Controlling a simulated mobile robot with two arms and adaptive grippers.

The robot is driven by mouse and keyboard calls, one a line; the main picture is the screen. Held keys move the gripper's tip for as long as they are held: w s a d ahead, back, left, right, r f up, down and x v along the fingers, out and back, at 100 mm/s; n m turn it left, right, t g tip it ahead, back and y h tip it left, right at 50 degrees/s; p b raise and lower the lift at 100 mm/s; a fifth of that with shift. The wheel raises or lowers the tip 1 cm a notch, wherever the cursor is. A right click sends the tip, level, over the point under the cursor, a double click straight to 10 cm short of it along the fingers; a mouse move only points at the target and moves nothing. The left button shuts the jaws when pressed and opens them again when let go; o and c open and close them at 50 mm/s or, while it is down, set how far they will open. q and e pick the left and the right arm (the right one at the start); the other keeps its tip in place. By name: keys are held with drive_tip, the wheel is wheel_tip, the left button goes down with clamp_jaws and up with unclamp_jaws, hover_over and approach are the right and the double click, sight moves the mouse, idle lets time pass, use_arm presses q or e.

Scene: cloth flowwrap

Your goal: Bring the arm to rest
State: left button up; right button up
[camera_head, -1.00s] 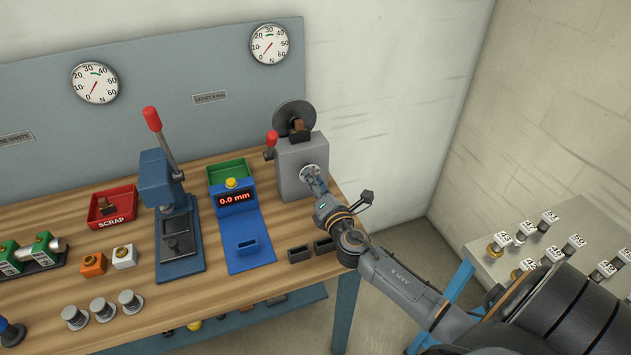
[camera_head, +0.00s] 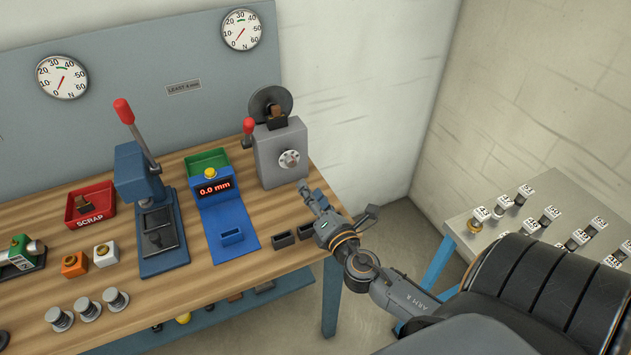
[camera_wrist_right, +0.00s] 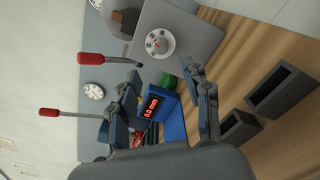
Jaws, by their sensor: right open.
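My right gripper (camera_head: 308,192) is over the right end of the wooden bench (camera_head: 262,198), in front of the grey machine with a round dial and apart from it. In the right wrist view its two fingers (camera_wrist_right: 165,95) stand wide apart with nothing between them but the view of the bench beyond. My right arm comes in from the lower right of the head view. My left gripper is in neither view.
The grey machine (camera_head: 268,165) has a red-knobbed lever. A blue gauge with a 0.0 mm display (camera_head: 215,187), a blue lever press (camera_head: 130,170) and dark open blocks (camera_head: 283,239) stand nearby. A side table (camera_head: 470,238) with labelled parts is at right.

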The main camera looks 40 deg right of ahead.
drive_tip(key=shift+v, duration=0.8)
